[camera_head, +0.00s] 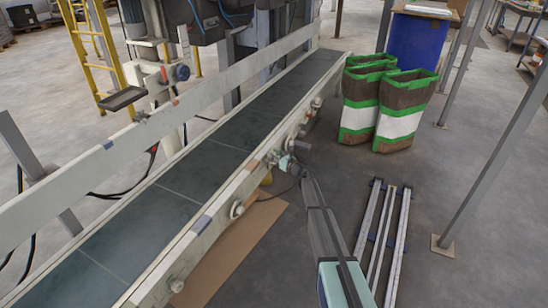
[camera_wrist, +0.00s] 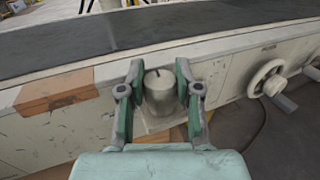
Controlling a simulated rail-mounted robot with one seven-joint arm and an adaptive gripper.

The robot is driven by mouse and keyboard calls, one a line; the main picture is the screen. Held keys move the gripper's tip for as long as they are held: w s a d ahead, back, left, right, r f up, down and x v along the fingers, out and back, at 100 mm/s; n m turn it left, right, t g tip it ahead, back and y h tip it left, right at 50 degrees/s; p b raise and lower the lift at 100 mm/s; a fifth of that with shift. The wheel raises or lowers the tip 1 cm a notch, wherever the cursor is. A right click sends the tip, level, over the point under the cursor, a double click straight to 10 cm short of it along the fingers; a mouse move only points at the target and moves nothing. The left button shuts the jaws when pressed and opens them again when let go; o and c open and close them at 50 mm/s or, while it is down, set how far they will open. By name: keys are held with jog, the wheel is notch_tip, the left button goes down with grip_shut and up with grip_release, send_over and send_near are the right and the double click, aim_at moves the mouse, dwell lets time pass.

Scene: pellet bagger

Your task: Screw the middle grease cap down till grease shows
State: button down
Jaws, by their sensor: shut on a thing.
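The grease cap (camera_wrist: 160,90) is a grey, worn cylinder with a dark mark on its top. It stands on a pale mount at the side of the conveyor in the wrist view. My gripper (camera_wrist: 160,82) has a green-padded finger on either side of it and is shut on it. In the head view my gripper (camera_head: 287,161) reaches the conveyor's near side rail about midway along, and the cap is too small to make out there. I see no grease around the cap; its lower edge is partly hidden.
The conveyor belt (camera_head: 160,218) runs behind the side rail. A pale handwheel (camera_wrist: 272,80) is right of the cap, and an orange-brown block (camera_wrist: 55,90) is left. Metal bars (camera_head: 383,235) lie on the floor; filled bags (camera_head: 400,110) stand at the back right.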

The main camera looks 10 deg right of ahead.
jog(key=shift+s+a+f+m+t+h+b, duration=0.15)
jog(key=shift+m+t+h+b, duration=0.4)
jog(key=shift+b, duration=0.55)
jog(key=shift+w+d+f+m+t+h+b, duration=0.1)
jog(key=shift+m+t+h+b, duration=0.15)
jog(key=shift+m+h+b, duration=0.55)
jog(key=shift+a+h+b, duration=0.1)
jog(key=shift+h+b, duration=0.35)
jog(key=shift+b, duration=0.35)
jog(key=m+h+b, duration=0.1)
jog(key=b, duration=0.4)
jog(key=m+t+h+b, duration=0.1)
jog(key=h+b, duration=0.1)
jog(key=b, duration=0.3)
jog(key=shift+f, duration=0.2)
jog(key=m+h+b, duration=0.1)
jog(key=b, duration=0.4)
jog(key=shift+r+h, duration=0.15)
jog(key=shift+h, duration=0.15)
jog(key=shift+r+h+b, duration=0.3)
jog(key=shift+b, duration=1.05)
jog(key=c, duration=0.8)
grip_release()
jog(key=shift+o, duration=0.2)
